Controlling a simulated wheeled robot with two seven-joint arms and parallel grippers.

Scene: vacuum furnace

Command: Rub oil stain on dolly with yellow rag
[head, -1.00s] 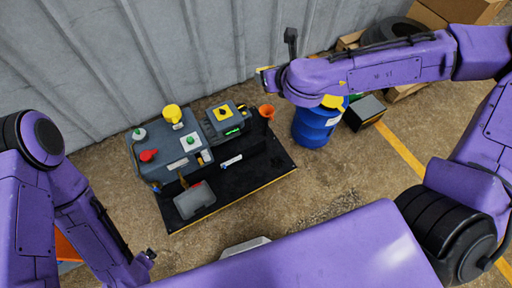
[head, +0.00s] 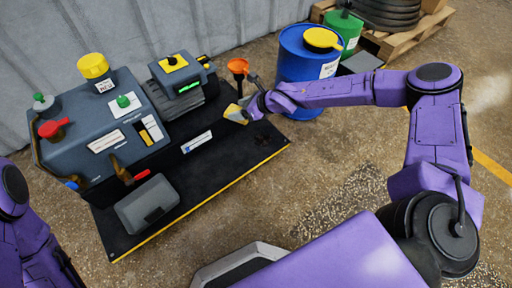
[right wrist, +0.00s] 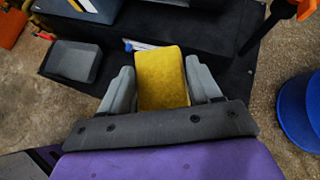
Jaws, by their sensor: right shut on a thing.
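The yellow rag (head: 235,114) is in my right gripper (head: 245,110), at the right part of the black, yellow-edged dolly (head: 225,165). In the right wrist view the rag (right wrist: 162,78) is a flat yellow pad between the two grey fingers of my right gripper (right wrist: 162,85), over the dark dolly surface (right wrist: 222,38). I cannot tell whether the rag touches the dolly.
A grey pump unit (head: 95,125) with coloured caps and a grey box (head: 147,203) stand on the dolly. A blue drum (head: 308,60) stands to the right. The dolly's front middle is bare.

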